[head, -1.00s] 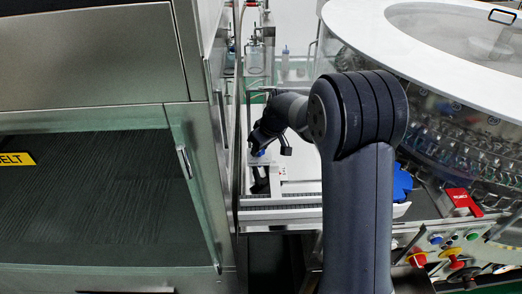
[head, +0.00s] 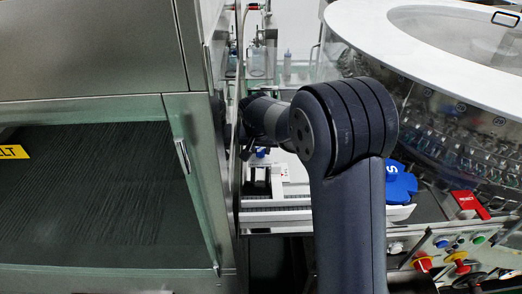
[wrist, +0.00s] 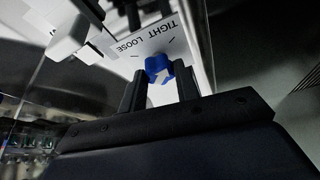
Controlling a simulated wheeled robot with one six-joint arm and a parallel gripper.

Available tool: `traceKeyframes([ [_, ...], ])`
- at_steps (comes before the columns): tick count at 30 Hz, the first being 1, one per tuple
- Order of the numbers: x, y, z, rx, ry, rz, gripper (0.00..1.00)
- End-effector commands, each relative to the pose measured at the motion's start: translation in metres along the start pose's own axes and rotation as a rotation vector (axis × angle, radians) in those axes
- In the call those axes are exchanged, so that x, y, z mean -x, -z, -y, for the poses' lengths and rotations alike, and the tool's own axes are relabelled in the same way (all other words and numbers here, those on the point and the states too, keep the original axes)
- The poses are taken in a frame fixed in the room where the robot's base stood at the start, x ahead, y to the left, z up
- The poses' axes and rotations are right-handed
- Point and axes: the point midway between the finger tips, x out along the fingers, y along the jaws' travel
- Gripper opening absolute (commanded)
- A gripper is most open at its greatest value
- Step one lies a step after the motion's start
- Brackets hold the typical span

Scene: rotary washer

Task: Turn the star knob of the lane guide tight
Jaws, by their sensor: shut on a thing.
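The blue star knob (wrist: 158,66) shows in the wrist view, with a white arrow on it. It sits in front of a white plate (wrist: 140,42) marked TIGHT and LOOSE. My gripper (wrist: 160,80) has one finger on each side of the knob and is shut on it. In the head view a small part of the blue knob (head: 262,152) shows beside the lane.
A steel cabinet (head: 90,60) with a glass front stands close on the left. The round washer with a white rim (head: 430,35) is on the right. A blue star wheel (head: 400,183), a red REJECT bin (head: 469,204) and a button panel (head: 455,250) lie at lower right.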

Motion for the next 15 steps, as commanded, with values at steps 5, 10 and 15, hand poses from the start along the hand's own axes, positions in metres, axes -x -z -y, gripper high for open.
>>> traceKeyframes([
  [5,-0.0008,0.0,0.0011,-0.079,-0.031,-0.001,0.07],
  [10,-0.0002,0.0002,0.0013,-0.122,-0.049,-0.001,0.07],
  [15,0.0002,0.0,0.0014,-0.141,-0.057,0.001,0.07],
])
